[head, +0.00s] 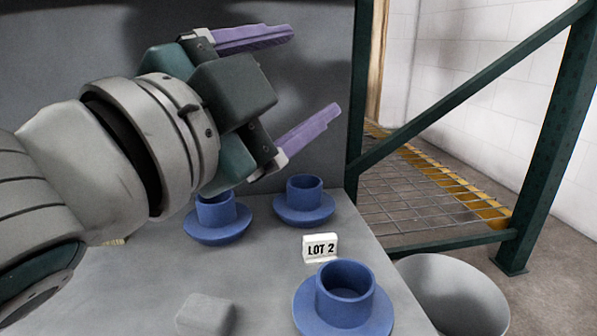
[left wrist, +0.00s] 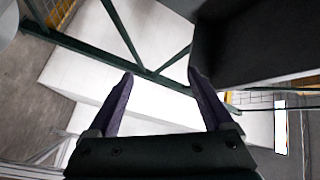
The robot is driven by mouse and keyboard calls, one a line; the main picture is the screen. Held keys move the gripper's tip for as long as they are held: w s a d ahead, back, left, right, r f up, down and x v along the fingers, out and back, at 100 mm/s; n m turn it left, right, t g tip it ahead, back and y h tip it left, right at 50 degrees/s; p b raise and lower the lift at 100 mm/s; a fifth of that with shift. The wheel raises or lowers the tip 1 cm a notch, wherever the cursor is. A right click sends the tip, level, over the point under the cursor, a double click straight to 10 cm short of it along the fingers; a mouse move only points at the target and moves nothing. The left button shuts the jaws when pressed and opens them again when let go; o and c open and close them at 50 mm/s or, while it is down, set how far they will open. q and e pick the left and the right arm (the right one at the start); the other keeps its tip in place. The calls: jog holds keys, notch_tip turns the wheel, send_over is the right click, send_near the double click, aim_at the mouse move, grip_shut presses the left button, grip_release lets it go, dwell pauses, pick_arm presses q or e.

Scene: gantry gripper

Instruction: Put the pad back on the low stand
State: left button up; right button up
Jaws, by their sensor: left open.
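My left gripper (head: 314,70) is open and empty, raised above the grey table, its two purple fingers spread and pointing right. In the left wrist view its fingers (left wrist: 160,73) have nothing between them. A small light-grey rounded block (head: 205,314), which may be the pad, lies on the table at the bottom, below and apart from the gripper. I cannot make out a low stand for certain. My right gripper is not in view.
Blue cups on saucer-like bases stand at the back left (head: 213,232), back middle (head: 303,206) and front right (head: 344,300). A white "LOT 2" sign (head: 320,247) stands among them. A round grey thing (head: 452,295) is beyond the right table edge. Green rack posts (head: 555,140) rise behind.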

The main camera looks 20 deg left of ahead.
pick_arm(q)
jog(key=s+a+f+n+g+y, duration=0.1)
jog(key=s+a+f+n+g, duration=0.1)
jog(key=f, duration=0.3)
jog(key=s+a+f+n+g+y, duration=0.2)
jog(key=s+f+n+g, duration=0.1)
jog(key=f, duration=0.2)
jog(key=s+a+f+n+g+y, duration=0.1)
jog(key=s+a+f+n+g, duration=0.1)
jog(key=f, duration=0.3)
jog(key=shift+s+f+n+g, duration=0.2)
jog(key=shift+s+n+g, duration=0.1)
jog(key=shift+n+g, duration=0.2)
jog(key=s+f+g, duration=0.1)
jog(key=s, duration=0.1)
jog(key=s+f+n+g, duration=0.1)
jog(key=s+f, duration=0.1)
jog(key=s+f+g, duration=0.1)
jog(key=shift+s+a+f+n, duration=0.15)
jog(key=shift+s+f+n, duration=0.15)
jog(key=shift+s+f, duration=0.1)
jog(key=s+f+n+g, duration=0.1)
jog(key=s+f+g, duration=0.2)
jog(key=s, duration=0.6)
jog(key=shift+d+f+n+g+h, duration=0.3)
jog(key=shift+d+f+g+h, duration=0.1)
jog(key=shift+g, duration=0.4)
